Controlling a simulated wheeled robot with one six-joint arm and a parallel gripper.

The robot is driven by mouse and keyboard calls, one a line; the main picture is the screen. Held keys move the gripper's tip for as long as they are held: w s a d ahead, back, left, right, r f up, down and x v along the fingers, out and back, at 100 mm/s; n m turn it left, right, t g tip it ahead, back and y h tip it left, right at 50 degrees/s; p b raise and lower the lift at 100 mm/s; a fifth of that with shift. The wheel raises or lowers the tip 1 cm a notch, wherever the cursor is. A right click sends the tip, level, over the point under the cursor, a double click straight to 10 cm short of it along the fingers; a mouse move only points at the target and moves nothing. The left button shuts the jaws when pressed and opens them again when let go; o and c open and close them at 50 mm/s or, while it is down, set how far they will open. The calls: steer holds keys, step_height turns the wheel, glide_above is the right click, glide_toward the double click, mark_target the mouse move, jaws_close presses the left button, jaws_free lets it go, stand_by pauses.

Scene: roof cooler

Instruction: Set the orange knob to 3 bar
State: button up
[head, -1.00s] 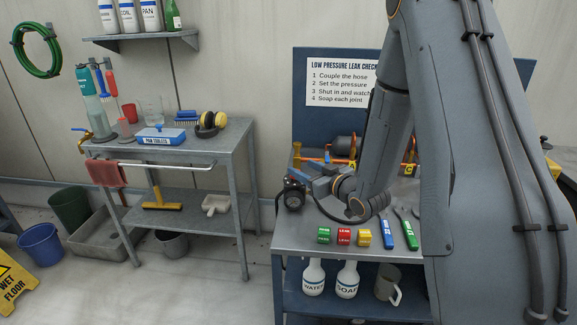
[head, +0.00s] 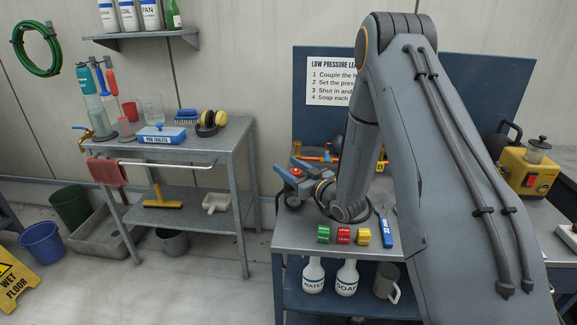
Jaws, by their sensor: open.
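My gripper (head: 287,170) is open over the back left of the grey bench (head: 300,237), its fingers pointing left and away. A small orange-red piece (head: 296,172), which looks like the orange knob, shows at the fingers. I cannot tell whether the fingers touch it or stand around it. A dark round gauge (head: 291,200) sits just below the gripper, with its face too small to read. The knob's scale and pointer cannot be made out. My arm hides the bench's right part.
An orange pipe (head: 314,158) and a brass post (head: 297,149) stand behind the gripper. Green (head: 323,233), red (head: 343,235) and yellow (head: 363,236) blocks lie at the front edge beside a blue-handled tool (head: 387,232). A yellow machine (head: 527,170) stands at right.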

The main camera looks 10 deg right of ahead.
steer(key=shift+w+a, duration=0.15)
steer(key=shift+w, duration=0.1)
steer(key=c, duration=1.1)
steer(key=shift+o, duration=0.2)
steer(key=shift+h, duration=0.3)
